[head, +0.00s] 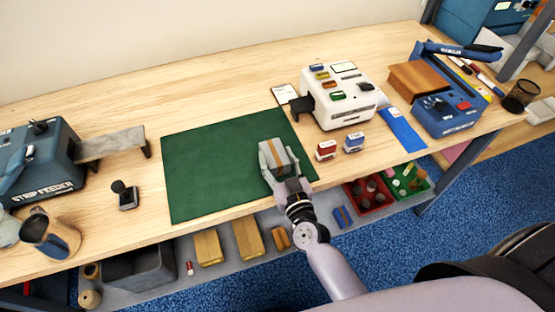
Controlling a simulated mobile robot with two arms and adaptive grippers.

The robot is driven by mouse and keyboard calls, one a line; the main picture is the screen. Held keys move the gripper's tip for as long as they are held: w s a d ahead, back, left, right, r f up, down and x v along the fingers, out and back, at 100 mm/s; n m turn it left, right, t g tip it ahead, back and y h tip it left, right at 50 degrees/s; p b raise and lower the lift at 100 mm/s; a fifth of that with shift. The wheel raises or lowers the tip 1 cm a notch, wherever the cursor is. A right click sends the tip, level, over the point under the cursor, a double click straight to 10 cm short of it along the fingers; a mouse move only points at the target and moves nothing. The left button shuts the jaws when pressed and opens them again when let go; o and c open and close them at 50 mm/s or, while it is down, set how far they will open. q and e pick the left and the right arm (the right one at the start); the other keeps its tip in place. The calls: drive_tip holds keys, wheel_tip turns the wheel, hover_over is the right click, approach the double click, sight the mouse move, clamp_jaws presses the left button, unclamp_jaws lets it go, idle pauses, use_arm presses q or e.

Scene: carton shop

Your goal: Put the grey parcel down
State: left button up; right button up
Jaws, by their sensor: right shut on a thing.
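The grey parcel (275,155) has a brown band across it and sits between the fingers of my right gripper (273,165). The gripper is shut on it. The parcel is over the right part of the green mat (210,165) on the wooden table. I cannot tell whether it touches the mat or is held a little above it. My left gripper is not in view.
A white machine (345,107) and two small stamps (326,150) stand right of the mat. A blue sealer (440,112) is farther right. A strip feeder (40,160) and a hand stamp (125,195) are at left. The mat's left part is clear.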

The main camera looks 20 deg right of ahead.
drive_tip(key=o, duration=1.3)
drive_tip(key=shift+f, duration=0.2)
drive_tip(key=shift+o, duration=0.2)
drive_tip(key=shift+r, duration=0.1)
drive_tip(key=shift+r, duration=0.2)
drive_tip(key=s+b, duration=0.2)
drive_tip(key=s, duration=1)
drive_tip(key=shift+d, duration=0.15)
drive_tip(key=shift+f, duration=0.1)
